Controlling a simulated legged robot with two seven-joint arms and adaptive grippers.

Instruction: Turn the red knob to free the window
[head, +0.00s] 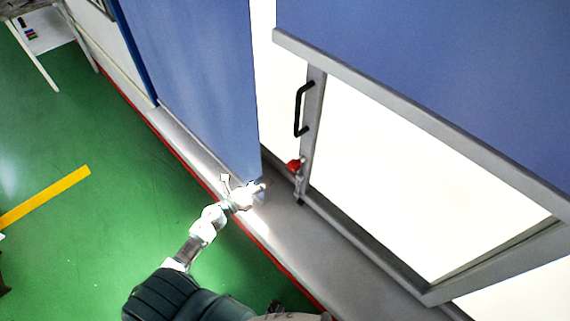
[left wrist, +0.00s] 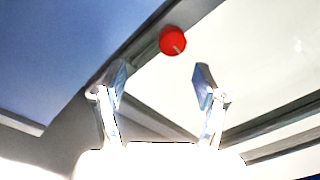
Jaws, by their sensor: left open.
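The red knob (head: 294,166) sits low on the left upright of the window frame, below a black handle (head: 299,109). In the left wrist view the knob (left wrist: 173,41) is round and lies ahead, beyond the fingertips. The window (head: 390,180) is a bright white pane in a grey frame. My left gripper (head: 262,186) is to the left of and a little below the knob in the head view, apart from it. In the left wrist view its two fingers (left wrist: 162,84) are spread with nothing between them. My right gripper is not in view.
A blue panel (head: 195,80) stands left of the window and another blue panel (head: 440,60) is above it. A grey ledge (head: 300,235) runs along the bottom, edged in red. The green floor (head: 90,220) has a yellow stripe (head: 45,198) and is mostly clear.

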